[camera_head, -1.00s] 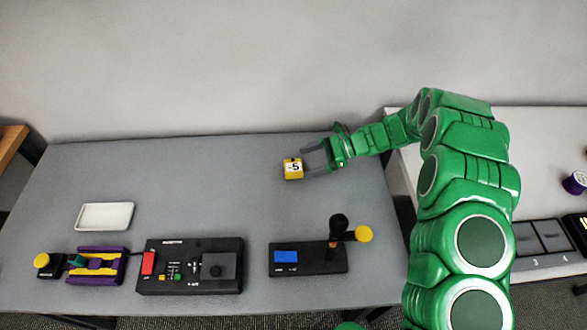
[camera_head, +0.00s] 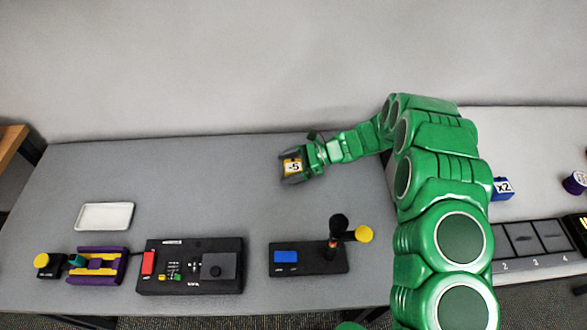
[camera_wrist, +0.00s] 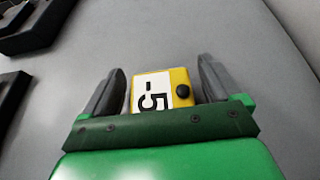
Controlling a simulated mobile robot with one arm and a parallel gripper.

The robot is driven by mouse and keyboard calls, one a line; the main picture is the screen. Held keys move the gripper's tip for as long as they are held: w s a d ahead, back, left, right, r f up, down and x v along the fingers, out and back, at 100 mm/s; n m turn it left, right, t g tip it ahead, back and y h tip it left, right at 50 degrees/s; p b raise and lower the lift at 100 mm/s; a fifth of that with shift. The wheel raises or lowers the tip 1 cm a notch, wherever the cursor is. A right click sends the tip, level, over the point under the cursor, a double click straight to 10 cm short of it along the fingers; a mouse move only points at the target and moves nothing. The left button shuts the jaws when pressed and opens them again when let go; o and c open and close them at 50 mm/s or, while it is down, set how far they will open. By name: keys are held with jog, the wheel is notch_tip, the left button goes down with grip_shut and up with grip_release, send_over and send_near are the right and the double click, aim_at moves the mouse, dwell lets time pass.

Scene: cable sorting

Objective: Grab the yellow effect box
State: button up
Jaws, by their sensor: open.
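The yellow effect box (camera_head: 292,166) has a white "-5" label and sits on the grey table. In the wrist view the yellow box (camera_wrist: 180,77) shows a small black knob beside its label. My gripper (camera_head: 289,168) is around the box at the back of the table. In the wrist view my gripper's (camera_wrist: 161,82) two dark fingers stand on either side of the box, open, with a narrow gap on each side. The box's near end is hidden behind the gripper's green body.
A white tray (camera_head: 104,216) lies at the left. A black panel with a red switch (camera_head: 190,266) and a black box with a joystick (camera_head: 308,258) stand along the front. A blue "x2" box (camera_head: 502,188) is on the right table. Table around the yellow box is clear.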

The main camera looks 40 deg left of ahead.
jog(key=c, duration=1.2)
jog(key=shift+o, duration=0.2)
